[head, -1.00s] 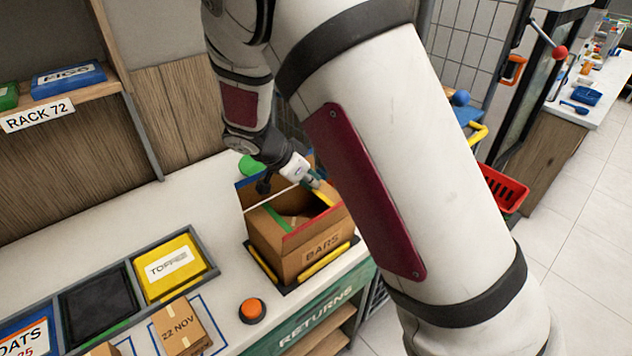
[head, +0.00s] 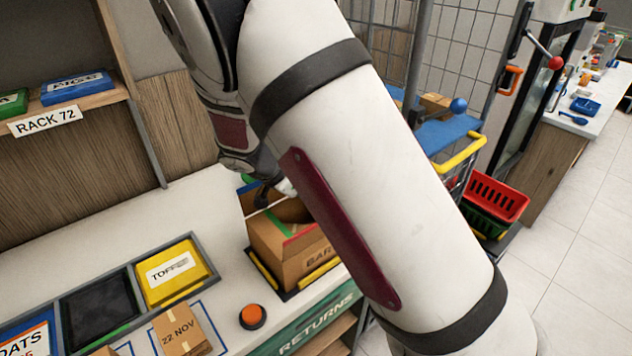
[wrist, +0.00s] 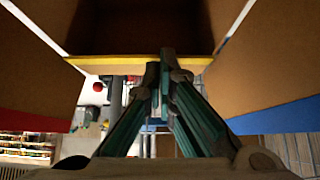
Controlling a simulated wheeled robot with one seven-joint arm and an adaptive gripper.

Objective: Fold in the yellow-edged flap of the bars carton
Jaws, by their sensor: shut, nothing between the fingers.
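The bars carton (head: 275,262) is an open brown box at the counter's front edge, its label half hidden by my arm. Its red-edged flap (head: 300,236) and green edge (head: 273,216) show in the head view. My arm hides the yellow-edged flap there. In the wrist view the yellow-edged flap (wrist: 110,66) is seen nearly edge-on across the carton's dark opening. My gripper (wrist: 160,70) is shut and empty, its fingertips overlapping that flap's middle; I cannot tell whether they touch. A red edge (wrist: 35,122) lies left, a blue edge (wrist: 280,116) right.
An orange button (head: 252,316) and a small dated box (head: 182,330) stand left of the carton. A yellow toffee box (head: 175,272) sits in a divided tray. A blue-topped cart with a yellow handle (head: 460,154) and a red basket (head: 496,195) are to the right.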

